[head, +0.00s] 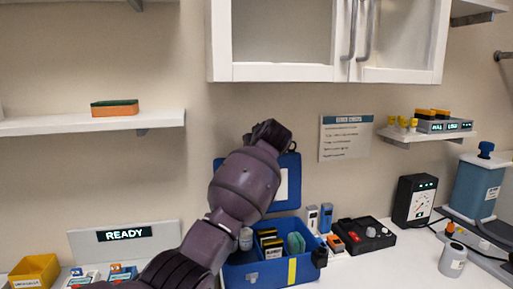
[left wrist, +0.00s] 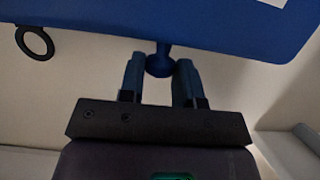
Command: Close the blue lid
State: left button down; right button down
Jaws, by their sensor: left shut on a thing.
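The blue box (head: 262,277) stands on the counter with several small items inside. Its blue lid (head: 291,168) is raised, standing up behind the box with a pale label on its inner face. My left arm crosses in front of part of the lid and box. My left gripper (head: 270,134) is at the lid's upper edge. In the left wrist view the lid (left wrist: 190,25) fills the top, and my left gripper (left wrist: 159,75) is shut on its round blue knob (left wrist: 159,60). My right gripper is not in view.
A yellow bin (head: 35,271) stands at the left. A white cabinet (head: 325,72) hangs above, with shelves at both sides.

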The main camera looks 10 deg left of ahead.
pick_arm(q)
jog(key=shift+s, duration=0.1)
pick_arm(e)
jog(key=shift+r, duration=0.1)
